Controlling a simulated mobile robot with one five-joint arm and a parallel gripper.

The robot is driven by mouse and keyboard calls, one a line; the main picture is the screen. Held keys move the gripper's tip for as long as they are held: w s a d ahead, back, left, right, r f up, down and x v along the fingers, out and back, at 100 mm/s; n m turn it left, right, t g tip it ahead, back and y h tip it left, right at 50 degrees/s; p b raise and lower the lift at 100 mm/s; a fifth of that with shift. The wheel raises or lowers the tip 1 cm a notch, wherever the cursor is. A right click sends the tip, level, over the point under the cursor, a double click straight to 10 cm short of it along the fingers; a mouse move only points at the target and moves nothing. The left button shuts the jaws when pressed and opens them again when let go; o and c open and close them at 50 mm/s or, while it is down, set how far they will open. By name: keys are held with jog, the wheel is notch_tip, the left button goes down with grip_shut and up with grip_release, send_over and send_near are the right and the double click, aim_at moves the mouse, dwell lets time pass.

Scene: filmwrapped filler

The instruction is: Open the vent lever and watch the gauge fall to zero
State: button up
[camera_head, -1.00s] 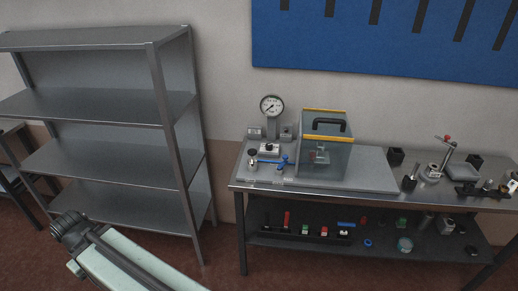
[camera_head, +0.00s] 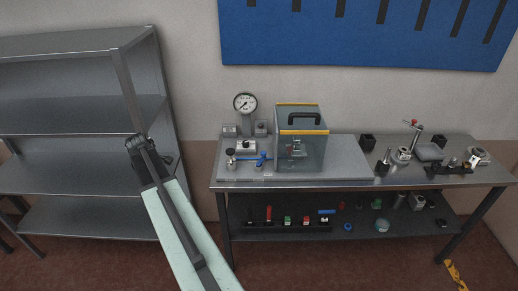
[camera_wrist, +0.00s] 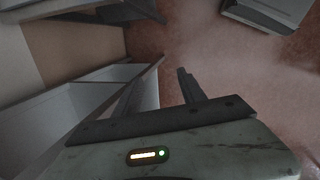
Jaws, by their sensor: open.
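The round white gauge (camera_head: 245,103) stands on a grey post at the back left of the bench. Its needle is too small to read. Low in front of it is a small blue valve handle (camera_head: 262,160) beside blue piping; I cannot tell for sure that it is the vent lever, or how it is set. A clear box (camera_head: 314,160) with yellow edges and a black handle stands to their right. My gripper (camera_wrist: 160,90) is open and empty in the wrist view, over the floor and shelf side, away from the bench.
A grey metal shelf unit (camera_head: 75,108) stands left of the bench, behind my arm. The steel bench (camera_head: 455,180) holds fixtures at right and small parts on its lower shelf. A blue board (camera_head: 360,30) hangs above. Brown floor lies open in front.

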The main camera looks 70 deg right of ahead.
jog(key=s+d+r+n, duration=0.1)
jog(key=s+d, duration=0.3)
jog(key=d, duration=0.4)
jog(key=s+d+r+n+g+h+p, duration=0.1)
jog(key=s+d, duration=0.3)
jog(key=d, duration=0.3)
jog(key=s+d+r+n, duration=0.1)
jog(key=s+d, duration=0.3)
jog(key=d, duration=0.4)
jog(key=n+g, duration=0.1)
jog(key=n, duration=0.2)
send_near(264, 153)
jog(key=f, duration=0.2)
jog(key=shift+h, duration=0.3)
jog(key=b+x, duration=0.6)
jog(key=x, duration=0.1)
jog(key=shift+r, duration=0.25)
jog(key=shift+c, duration=0.3)
